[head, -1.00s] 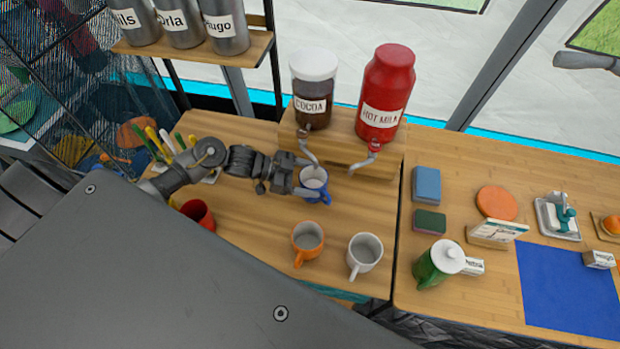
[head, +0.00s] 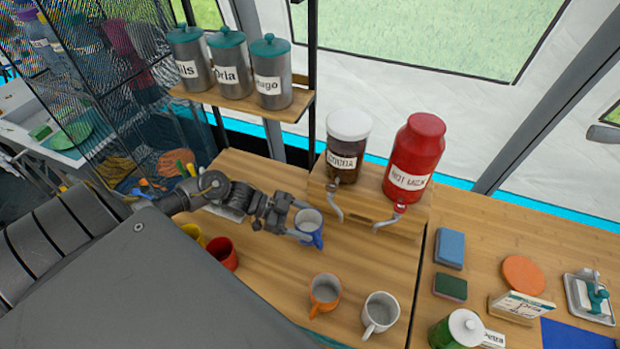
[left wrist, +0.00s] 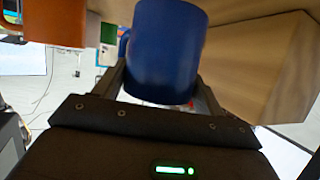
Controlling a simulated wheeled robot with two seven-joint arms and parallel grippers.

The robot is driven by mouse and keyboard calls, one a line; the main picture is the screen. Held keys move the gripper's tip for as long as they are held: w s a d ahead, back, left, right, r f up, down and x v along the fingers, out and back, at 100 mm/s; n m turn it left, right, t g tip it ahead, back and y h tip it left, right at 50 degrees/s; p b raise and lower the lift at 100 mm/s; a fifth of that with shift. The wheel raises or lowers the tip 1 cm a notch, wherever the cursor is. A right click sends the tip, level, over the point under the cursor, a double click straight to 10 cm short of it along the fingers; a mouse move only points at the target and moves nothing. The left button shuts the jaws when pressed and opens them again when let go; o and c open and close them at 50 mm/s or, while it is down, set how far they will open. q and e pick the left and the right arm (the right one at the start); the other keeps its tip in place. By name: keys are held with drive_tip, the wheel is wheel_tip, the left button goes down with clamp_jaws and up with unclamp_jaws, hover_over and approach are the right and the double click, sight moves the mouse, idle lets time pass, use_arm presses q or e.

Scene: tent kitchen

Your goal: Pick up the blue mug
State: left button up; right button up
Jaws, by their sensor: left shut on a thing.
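The blue mug (head: 309,226) is pale inside and stands upright in the head view, in front of the dispenser stand. My left gripper (head: 300,233) is shut on it from the left. The mug (left wrist: 165,52) fills the middle of the left wrist view, between the two fingers (left wrist: 163,88). Whether its base touches the table is hard to tell. My right gripper is not in view.
An orange mug (head: 325,292) and a white mug (head: 380,313) stand nearer the front edge. A red mug (head: 222,254) stands to the left. The wooden stand (head: 375,208) holds a cocoa jar (head: 347,148) and a red hot milk dispenser (head: 414,158), with spouts close to the mug.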

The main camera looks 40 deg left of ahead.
use_arm(q)
wheel_tip(320, 180, up, 12)
drive_tip(key=p, duration=0.7)
drive_tip(key=shift+p, duration=0.35)
idle(0.7)
idle(1.1)
drive_tip(key=shift+d, duration=0.1)
idle(0.8)
